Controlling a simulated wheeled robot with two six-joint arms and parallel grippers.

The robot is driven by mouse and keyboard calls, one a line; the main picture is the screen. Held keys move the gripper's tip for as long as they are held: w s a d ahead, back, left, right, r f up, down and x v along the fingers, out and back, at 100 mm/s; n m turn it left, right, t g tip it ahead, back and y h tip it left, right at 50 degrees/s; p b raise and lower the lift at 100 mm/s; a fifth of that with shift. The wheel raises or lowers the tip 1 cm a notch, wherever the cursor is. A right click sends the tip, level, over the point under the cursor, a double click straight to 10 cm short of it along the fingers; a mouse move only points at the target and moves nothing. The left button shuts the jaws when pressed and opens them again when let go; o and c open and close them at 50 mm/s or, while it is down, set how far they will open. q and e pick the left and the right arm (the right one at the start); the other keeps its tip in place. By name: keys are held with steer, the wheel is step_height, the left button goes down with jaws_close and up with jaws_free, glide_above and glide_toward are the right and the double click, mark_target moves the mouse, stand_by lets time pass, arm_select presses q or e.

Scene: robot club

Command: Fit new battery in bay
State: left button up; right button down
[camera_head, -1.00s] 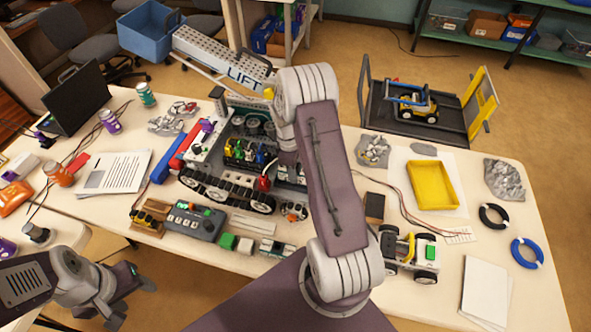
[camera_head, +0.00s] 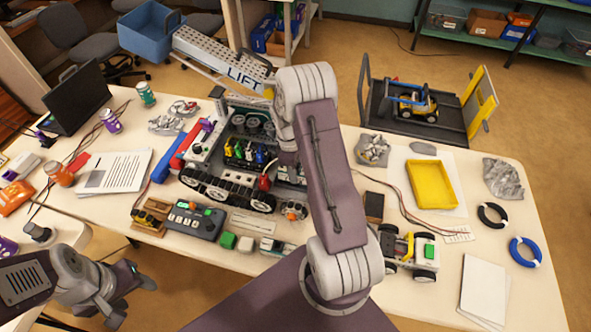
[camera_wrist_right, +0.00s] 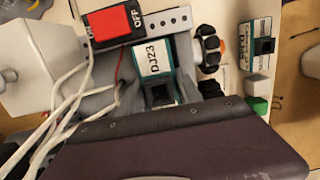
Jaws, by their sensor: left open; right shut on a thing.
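The tracked robot (camera_head: 228,190) stands on the table, with colored plugs and wires on top. My right arm reaches over its right end and hides most of that area in the head view. In the right wrist view my right gripper (camera_wrist_right: 158,92) is shut on a white and teal battery marked DJ23 (camera_wrist_right: 155,62). The battery is close beside a perforated metal bar; whether it is inside the bay cannot be told. Another white and teal battery (camera_wrist_right: 262,42) lies on the table, also seen in the head view (camera_head: 277,247). My left gripper (camera_head: 134,300) is open and empty at the lower left.
A red ON/OFF switch (camera_wrist_right: 116,20) and loose white cables (camera_wrist_right: 62,105) are close to my right gripper. A control box (camera_head: 195,219), a green block (camera_head: 227,240) and a small wheeled vehicle (camera_head: 408,253) stand near the front edge. A yellow tray (camera_head: 432,184) is at right.

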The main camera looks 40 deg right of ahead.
arm_select(q)
steer(key=shift+f, duration=0.3)
arm_select(e)
steer(key=shift+f, duration=0.95)
stand_by(0.5)
arm_select(q)
steer(key=shift+s+a+f+b, duration=0.25)
steer(key=shift+s+b, duration=0.2)
steer(key=shift+b, duration=0.15)
arm_select(e)
steer(key=shift+s+a+f, duration=0.3)
steer(key=shift+s+f, duration=0.25)
steer(key=shift+f, duration=0.05)
steer(key=c, duration=0.7)
jaws_free()
steer(key=shift+r+p, duration=0.3)
steer(key=shift+p, duration=0.05)
steer(key=shift+w+d+r+p, duration=0.2)
steer(key=shift+w+r+p, duration=0.25)
steer(key=shift+r+p, duration=0.4)
step_height(320, 180, up, 2)
steer(key=shift+a+r+p, duration=0.1)
steer(key=shift+p, duration=0.9)
steer(key=shift+d+r+p, duration=0.2)
steer(key=shift+r+p, duration=0.95)
steer(key=shift+r, duration=0.15)
arm_select(q)
step_height(320, 180, up, 6)
steer(key=shift+w+d+r, duration=0.2)
steer(key=shift+w, duration=0.2)
